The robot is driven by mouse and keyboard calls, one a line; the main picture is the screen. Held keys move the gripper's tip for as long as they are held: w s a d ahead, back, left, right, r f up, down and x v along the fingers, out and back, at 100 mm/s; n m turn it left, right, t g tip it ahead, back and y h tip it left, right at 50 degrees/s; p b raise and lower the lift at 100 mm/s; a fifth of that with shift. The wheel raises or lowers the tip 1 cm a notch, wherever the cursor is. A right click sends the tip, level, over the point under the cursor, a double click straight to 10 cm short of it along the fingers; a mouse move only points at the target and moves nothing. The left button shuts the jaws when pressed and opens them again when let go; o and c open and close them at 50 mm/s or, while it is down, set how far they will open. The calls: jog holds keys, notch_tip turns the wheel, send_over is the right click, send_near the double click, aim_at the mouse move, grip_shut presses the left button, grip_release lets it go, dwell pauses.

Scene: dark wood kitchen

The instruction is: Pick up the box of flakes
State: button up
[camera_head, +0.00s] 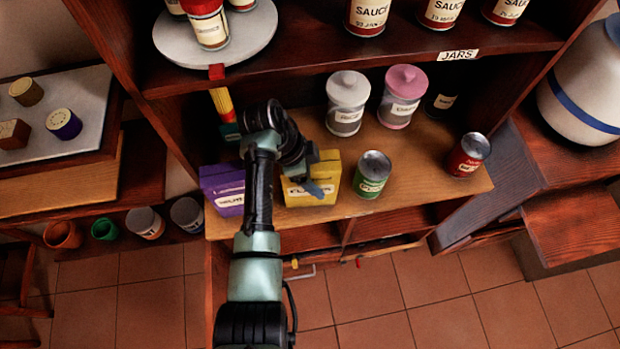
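A yellow box (325,172) with a white label stands on the middle wooden shelf, partly hidden behind my arm. A purple box (220,190) with a white label stands to its left, its right part covered by my arm. The lettering on both labels is too small to read surely, so I cannot tell which one is the box of flakes. My gripper (316,188) is over the front of the yellow box, a grey-blue finger showing against its label. Whether it touches the box, and whether its fingers are apart, I cannot tell.
A green can (372,175) stands close right of the yellow box, and a red can (468,155) farther right. A white-lidded jar (347,105) and a pink-lidded jar (399,98) stand behind. The upper shelf (300,72) holds sauce jars and a round tray (240,45).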

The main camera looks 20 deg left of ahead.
grip_shut()
jog(key=shift+r, duration=0.15)
dwell(0.4)
